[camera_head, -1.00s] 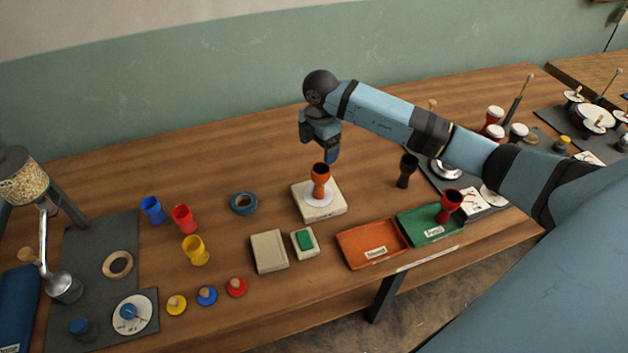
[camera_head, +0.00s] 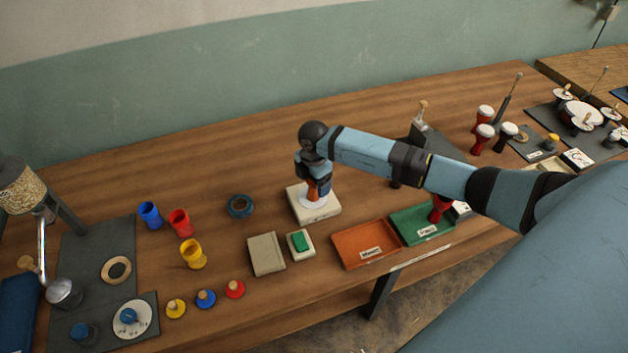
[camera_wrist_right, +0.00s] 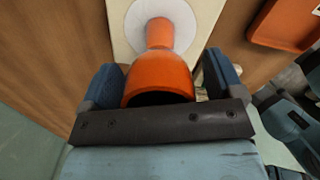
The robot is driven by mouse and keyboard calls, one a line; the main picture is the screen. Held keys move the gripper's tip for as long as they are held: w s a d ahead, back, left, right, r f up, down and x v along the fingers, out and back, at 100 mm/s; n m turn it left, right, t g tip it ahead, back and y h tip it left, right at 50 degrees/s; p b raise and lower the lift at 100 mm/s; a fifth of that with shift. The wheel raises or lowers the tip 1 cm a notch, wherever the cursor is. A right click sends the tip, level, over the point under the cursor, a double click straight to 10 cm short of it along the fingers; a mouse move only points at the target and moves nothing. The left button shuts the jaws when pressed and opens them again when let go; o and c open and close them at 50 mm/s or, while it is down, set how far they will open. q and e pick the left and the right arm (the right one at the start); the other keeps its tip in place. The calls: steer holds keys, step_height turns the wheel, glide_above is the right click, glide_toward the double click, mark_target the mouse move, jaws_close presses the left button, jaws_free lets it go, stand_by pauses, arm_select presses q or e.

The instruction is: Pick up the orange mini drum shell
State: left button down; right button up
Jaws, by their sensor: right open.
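The orange mini drum shell (camera_head: 313,189) stands upright on a white disc on a pale square block (camera_head: 320,213). In the right wrist view the goblet-shaped shell (camera_wrist_right: 158,70) has its wide dark mouth toward me and its narrow foot on the disc. My left gripper is not in view.
An orange tray (camera_head: 350,258) and a green tray (camera_head: 408,238) holding a red shell (camera_head: 440,208) lie to the right. A beige block (camera_head: 266,254) and a green-topped block (camera_head: 300,244) are in front. Blue tape (camera_head: 240,206) and colored cups are left.

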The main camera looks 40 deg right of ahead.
steer(key=c, duration=1.1)
steer(key=shift+r, duration=0.1)
